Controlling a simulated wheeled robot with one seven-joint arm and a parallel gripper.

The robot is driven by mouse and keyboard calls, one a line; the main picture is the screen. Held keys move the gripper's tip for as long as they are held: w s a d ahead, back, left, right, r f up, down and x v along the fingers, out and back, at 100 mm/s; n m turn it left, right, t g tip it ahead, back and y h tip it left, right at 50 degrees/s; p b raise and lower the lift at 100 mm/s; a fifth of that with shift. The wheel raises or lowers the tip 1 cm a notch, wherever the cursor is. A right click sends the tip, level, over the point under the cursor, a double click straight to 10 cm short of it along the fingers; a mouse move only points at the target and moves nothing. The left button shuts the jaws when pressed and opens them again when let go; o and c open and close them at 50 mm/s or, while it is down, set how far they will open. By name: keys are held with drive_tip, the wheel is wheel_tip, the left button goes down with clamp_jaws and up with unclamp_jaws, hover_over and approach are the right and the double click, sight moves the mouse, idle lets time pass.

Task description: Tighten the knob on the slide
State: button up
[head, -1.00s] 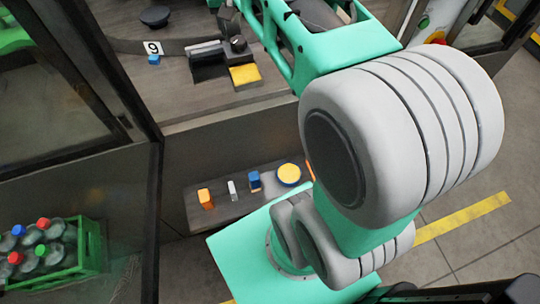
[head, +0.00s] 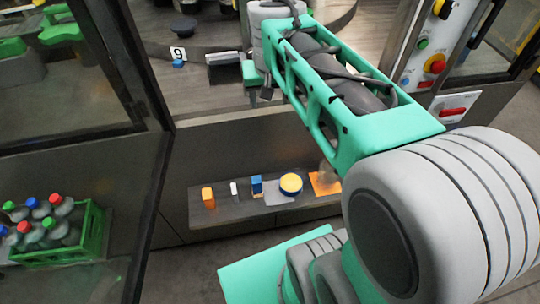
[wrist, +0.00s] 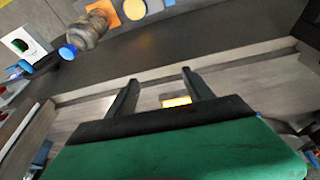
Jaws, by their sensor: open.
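The slide (head: 222,70), a dark block with a pale top edge, is on the machine deck beside the number 9 plate, partly hidden behind my arm. I cannot make out its knob now. A yellow block (wrist: 176,101) shows between my fingers in the wrist view, low and partly hidden by the gripper body. My gripper (wrist: 159,77) is open, with its two dark fingers apart and nothing held. In the head view my gripper (head: 259,96) is over the deck's front edge, right of the slide.
A shelf (head: 225,212) below the deck holds an orange block (head: 208,197), a blue block (head: 256,185), a yellow round tin (head: 291,184) and a bottle. A green crate (head: 92,235) of bottles is at left. A control panel (head: 425,55) is at right.

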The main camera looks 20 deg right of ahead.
drive_tip(key=s+a+f+b, duration=0.1)
drive_tip(key=s+f+b, duration=0.2)
drive_tip(key=f, duration=0.3)
drive_tip(key=s+a+f+n+b, duration=0.1)
drive_tip(key=s+a+f+b, duration=0.1)
drive_tip(key=f, duration=0.5)
drive_tip(key=shift+s+n+g+y+b, duration=0.3)
drive_tip(key=shift+s+g+y+b, duration=0.1)
drive_tip(key=shift+s+b, duration=0.1)
drive_tip(key=shift+a, duration=0.1)
